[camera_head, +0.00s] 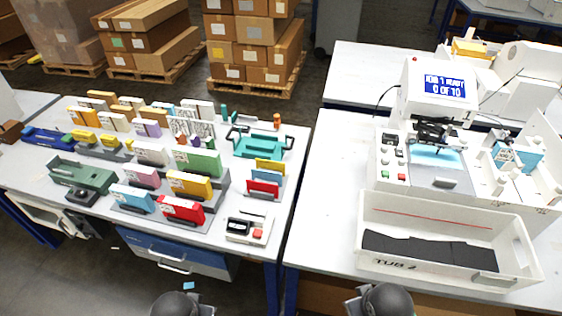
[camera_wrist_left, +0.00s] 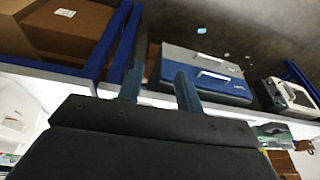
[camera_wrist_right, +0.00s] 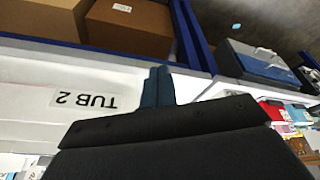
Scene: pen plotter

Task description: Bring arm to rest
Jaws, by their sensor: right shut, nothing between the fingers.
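My right gripper (camera_wrist_right: 158,86) shows in the right wrist view with its two blue fingers together and nothing between them. It hangs beside the white tub labelled TUB 2 (camera_wrist_right: 30,100), and I cannot tell whether it touches it. My left gripper (camera_wrist_left: 158,85) shows in the left wrist view with its two fingers apart and nothing between them. In the head view only dark rounded parts of my arms show at the bottom edge, and both grippers are hidden there.
The tub (camera_head: 440,282) stands at the front of the right table, before the plotter (camera_head: 440,180) with its lit screen. The left table (camera_head: 110,215) is crowded with coloured boxes and a teal tray (camera_head: 262,148). A gap separates the tables. Cardboard boxes (camera_head: 250,40) stand behind.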

